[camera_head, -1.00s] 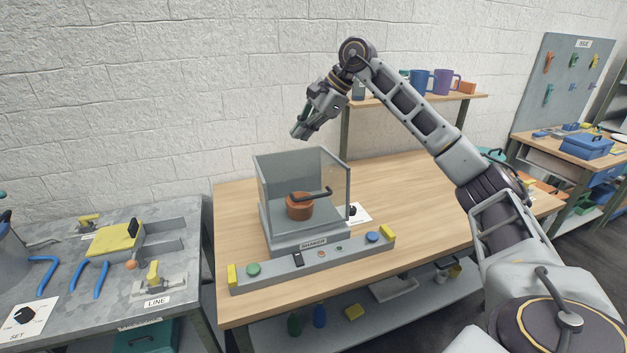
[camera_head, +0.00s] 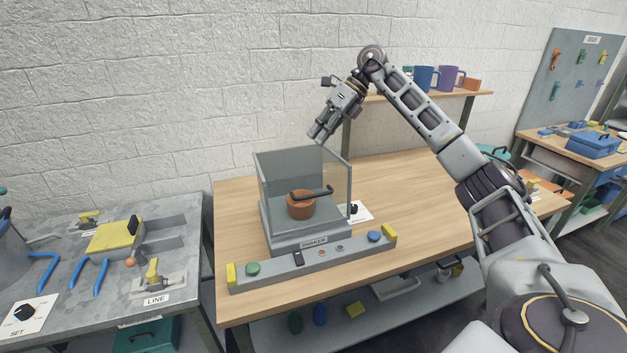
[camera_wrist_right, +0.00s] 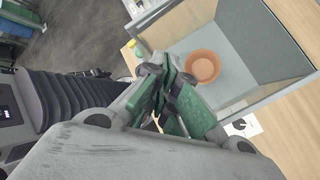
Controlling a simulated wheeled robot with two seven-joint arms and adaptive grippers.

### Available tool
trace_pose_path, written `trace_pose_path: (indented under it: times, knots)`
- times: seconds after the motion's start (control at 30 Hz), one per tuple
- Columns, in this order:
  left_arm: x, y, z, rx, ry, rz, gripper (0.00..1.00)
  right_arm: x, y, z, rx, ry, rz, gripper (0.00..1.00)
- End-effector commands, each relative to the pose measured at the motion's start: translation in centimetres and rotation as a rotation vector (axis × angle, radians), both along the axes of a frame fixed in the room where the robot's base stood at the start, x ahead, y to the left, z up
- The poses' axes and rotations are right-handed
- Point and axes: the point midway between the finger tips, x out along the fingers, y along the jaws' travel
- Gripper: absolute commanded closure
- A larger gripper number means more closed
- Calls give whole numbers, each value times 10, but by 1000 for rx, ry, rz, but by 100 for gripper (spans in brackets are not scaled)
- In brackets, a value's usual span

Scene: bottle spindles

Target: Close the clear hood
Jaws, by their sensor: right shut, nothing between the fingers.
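The clear hood (camera_head: 337,180) is a see-through box on the grey shaker (camera_head: 285,240), labelled SHAKER, on the wooden table. A dark bar handle (camera_head: 318,193) shows at its front. An orange-brown round pot (camera_head: 300,208) is inside and also shows in the right wrist view (camera_wrist_right: 203,67). From the head view I cannot tell how far the hood is open. My right gripper (camera_head: 319,135) is shut and empty, pointing down above the hood's back right, apart from it. Its green-sided fingers (camera_wrist_right: 165,78) meet in the wrist view. My left gripper is not in view.
A grey panel (camera_head: 330,262) with coloured buttons lies along the table's front. A white card with a black knob (camera_head: 355,210) is right of the hood. The wooden table (camera_head: 415,195) is clear to the right. A shelf with mugs (camera_head: 424,79) stands behind.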

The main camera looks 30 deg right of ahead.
Motion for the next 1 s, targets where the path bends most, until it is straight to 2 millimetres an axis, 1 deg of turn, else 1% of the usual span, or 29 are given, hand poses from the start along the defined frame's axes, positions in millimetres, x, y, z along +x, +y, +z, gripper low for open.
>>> trace_pose_path:
  times: [0.1,0.3,0.53,0.77,1.0]
  knots:
    - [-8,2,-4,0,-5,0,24,-2,-4,-1,44,95,-90,100]
    - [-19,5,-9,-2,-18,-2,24,-5,-9,-2,110,260,-240,100]
    - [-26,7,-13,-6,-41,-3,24,-10,-13,-1,174,448,-405,100]
    - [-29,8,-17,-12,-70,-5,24,-15,-16,0,224,634,-564,100]
    - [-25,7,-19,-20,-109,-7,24,-21,-16,1,258,825,-727,100]
